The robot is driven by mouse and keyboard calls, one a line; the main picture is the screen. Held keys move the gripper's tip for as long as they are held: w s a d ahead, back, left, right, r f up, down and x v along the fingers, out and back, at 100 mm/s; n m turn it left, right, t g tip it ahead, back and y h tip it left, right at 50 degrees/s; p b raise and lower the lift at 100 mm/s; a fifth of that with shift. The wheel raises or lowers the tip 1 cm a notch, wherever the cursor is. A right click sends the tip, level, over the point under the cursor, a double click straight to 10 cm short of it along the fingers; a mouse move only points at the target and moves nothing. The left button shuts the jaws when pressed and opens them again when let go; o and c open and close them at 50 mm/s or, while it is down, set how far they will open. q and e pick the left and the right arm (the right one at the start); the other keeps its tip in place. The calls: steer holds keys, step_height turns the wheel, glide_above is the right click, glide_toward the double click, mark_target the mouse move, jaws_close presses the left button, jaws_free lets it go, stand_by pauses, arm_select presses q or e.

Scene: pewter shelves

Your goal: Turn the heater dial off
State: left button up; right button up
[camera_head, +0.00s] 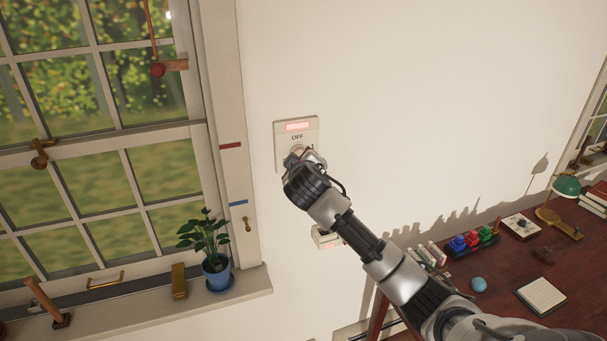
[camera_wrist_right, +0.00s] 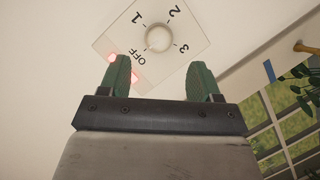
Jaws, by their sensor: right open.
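The heater's dial plate (camera_head: 283,138) is a pale square panel on the wall, with a lit reddish strip (camera_head: 297,126) above the word OFF. In the right wrist view, the plate (camera_wrist_right: 190,37) carries the marks OFF, 1, 2 and 3 around a round, pale dial (camera_wrist_right: 158,38). I cannot tell which mark the dial points to. My right gripper (camera_wrist_right: 160,76) is open, its two green fingers apart and empty, just short of the dial. In the head view, my right gripper (camera_head: 306,158) hides the lower part of the plate. My left gripper is not in view.
A window with a sill (camera_head: 150,313) is at left, with a potted plant (camera_head: 213,250) on it. A white wall box (camera_head: 325,238) is below the plate, partly behind my arm. A desk (camera_head: 500,277) with several objects stands at right. The wall right of the plate is clear.

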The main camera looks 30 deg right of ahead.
steer(key=v, duration=0.3)
steer(key=shift+s+a+b, duration=0.1)
steer(key=shift+s+b, duration=0.1)
steer(key=shift+b, duration=0.2)
steer(key=s+a+f+g+y+b, duration=0.1)
steer(key=s+f+g+y+b, duration=0.1)
steer(key=f, duration=1.7)
steer(key=s+a+f+g+y+b, duration=0.1)
steer(key=s+f+g+y+b, duration=0.15)
steer(key=f, duration=1.75)
steer(key=s+a+f+g+b, duration=0.1)
steer(key=s+a+f+g, duration=0.1)
steer(key=s+f, duration=0.7)
steer(key=s+a+f+g+b, duration=0.1)
steer(key=s+a+f, duration=0.1)
steer(key=s+f, duration=0.65)
steer(key=s+a+f+g+y+b, duration=0.1)
steer(key=s+a+f, duration=0.1)
steer(key=s+f, duration=0.4)
steer(key=s+a+f+g+y+b, duration=0.1)
steer(key=s+f, duration=0.6)
steer(key=s, duration=0.7)
steer(key=s+a+f+m+g+y, duration=0.1)
steer(key=s+a+f, duration=0.4)
steer(key=s, duration=0.6)
steer(key=shift+f+g+b, duration=0.4)
steer(key=shift+f+g, duration=0.25)
steer(key=shift+f, duration=0.2)
